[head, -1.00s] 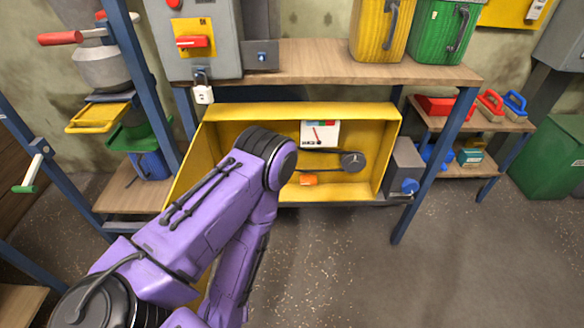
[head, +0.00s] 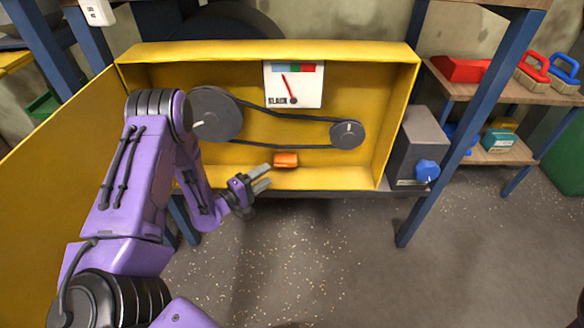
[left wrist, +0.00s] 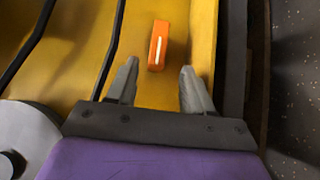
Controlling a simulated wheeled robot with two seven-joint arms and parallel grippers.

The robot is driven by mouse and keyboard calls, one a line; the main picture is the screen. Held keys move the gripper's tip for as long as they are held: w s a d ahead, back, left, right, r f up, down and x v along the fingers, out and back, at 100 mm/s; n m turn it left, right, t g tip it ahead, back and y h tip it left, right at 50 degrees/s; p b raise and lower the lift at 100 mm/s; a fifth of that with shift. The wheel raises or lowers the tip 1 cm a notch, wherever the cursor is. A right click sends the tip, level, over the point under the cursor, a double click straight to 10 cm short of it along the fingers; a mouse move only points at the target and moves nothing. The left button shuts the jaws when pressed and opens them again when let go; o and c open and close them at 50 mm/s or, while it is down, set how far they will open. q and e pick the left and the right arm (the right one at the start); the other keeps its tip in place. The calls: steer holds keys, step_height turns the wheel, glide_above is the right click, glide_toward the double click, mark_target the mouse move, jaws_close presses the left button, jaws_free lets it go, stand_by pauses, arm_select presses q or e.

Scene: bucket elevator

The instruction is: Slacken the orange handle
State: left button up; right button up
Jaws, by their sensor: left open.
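The orange handle (head: 286,160) is a small block with a white stripe, low in the open yellow box (head: 150,55), under the lower run of the belt. It also shows in the left wrist view (left wrist: 157,46), just ahead of the fingertips and between their lines. My left gripper (head: 266,177) is open and empty, to the left of and slightly below the handle in the head view, apart from it. Its two grey fingers show in the left wrist view (left wrist: 158,75). My right gripper is not in view.
A black belt runs over a large pulley (head: 214,114) and a smaller pulley (head: 346,134) above the handle. A gauge (head: 293,84) on the back wall has its needle left of upright. A grey box with a blue knob (head: 427,170) stands right of the yellow box.

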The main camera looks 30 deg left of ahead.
mark_target(280, 165)
arm_select(q)
steer(key=b+x, duration=0.1)
steer(key=x, duration=0.8)
steer(key=shift+w+d+r+b, duration=0.15)
steer(key=shift+w+b, duration=0.05)
steer(key=shift+b, duration=0.2)
jaws_close()
